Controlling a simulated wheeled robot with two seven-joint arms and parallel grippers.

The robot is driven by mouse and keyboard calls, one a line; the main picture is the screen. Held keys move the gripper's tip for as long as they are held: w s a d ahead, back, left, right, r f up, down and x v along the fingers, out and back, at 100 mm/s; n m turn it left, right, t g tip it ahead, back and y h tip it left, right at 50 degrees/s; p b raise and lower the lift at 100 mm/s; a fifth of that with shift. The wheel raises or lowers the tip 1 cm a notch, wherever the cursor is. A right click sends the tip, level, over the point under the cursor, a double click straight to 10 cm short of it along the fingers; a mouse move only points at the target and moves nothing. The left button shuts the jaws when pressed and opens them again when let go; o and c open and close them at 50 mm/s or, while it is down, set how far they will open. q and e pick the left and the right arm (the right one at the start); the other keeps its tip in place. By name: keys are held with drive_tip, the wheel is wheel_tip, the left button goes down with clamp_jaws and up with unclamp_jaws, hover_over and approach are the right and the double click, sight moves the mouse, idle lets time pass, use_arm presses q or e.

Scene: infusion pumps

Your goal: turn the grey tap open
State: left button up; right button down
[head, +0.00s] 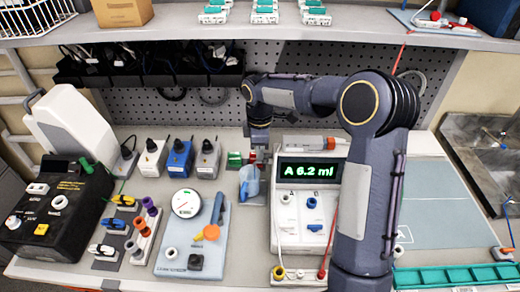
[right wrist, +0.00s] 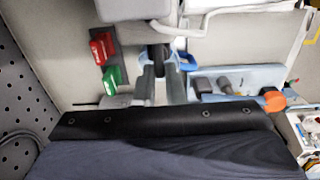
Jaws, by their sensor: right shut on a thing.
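Blue plastic (right wrist: 188,63) shows close beside the fingers. The pump (head: 300,225) has a lit display reading "A 6.2 ml". My left gripper is not in view.
A red block (right wrist: 102,47) and a green block (right wrist: 112,78) lie close to the gripper. A blue gauge board (head: 170,258) stands to the left. A syringe (head: 305,142) lies behind the display. The blue-grey mat (head: 440,205) at right has free room.

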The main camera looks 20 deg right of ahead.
drive_tip(key=c, duration=1.8)
unclamp_jaws()
drive_tip(key=shift+r, duration=0.1)
wheel_tip(320, 180, up, 8)
drive_tip(key=shift+f+b, duration=0.1)
drive_tip(key=shift+b, duration=0.55)
